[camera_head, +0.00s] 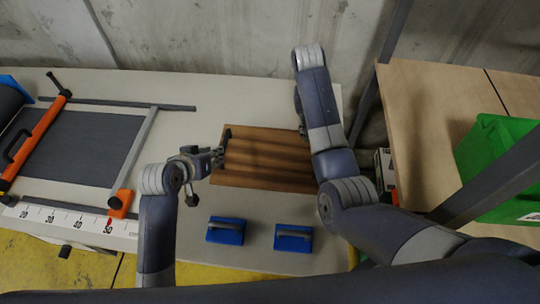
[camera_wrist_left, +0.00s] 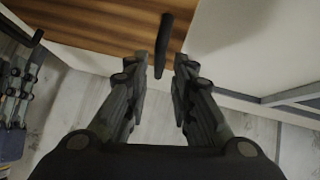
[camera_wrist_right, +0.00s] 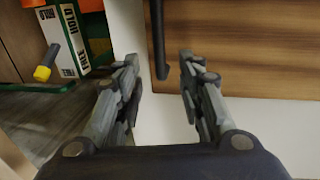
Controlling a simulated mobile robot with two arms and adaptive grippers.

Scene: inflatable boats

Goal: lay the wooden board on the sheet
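The brown wooden board (camera_head: 265,160) lies on the pale table, with a dark handle at its left and right ends. The dark grey sheet (camera_head: 85,147) lies flat to the left, apart from the board. My left gripper (camera_head: 214,158) is at the board's left handle (camera_head: 227,142). In the left wrist view the open fingers (camera_wrist_left: 168,62) are either side of the handle's end (camera_wrist_left: 163,45). My right gripper (camera_head: 301,118) is mostly hidden by its arm at the board's right end. In the right wrist view its open fingers (camera_wrist_right: 160,65) flank the right handle (camera_wrist_right: 157,40).
An orange bar (camera_head: 36,140) lies across the sheet's left part, with grey rails around the sheet. A white ruler (camera_head: 60,217) runs along the front. Two blue blocks (camera_head: 226,231) (camera_head: 293,238) sit in front of the board. A green crate (camera_head: 500,160) stands at right.

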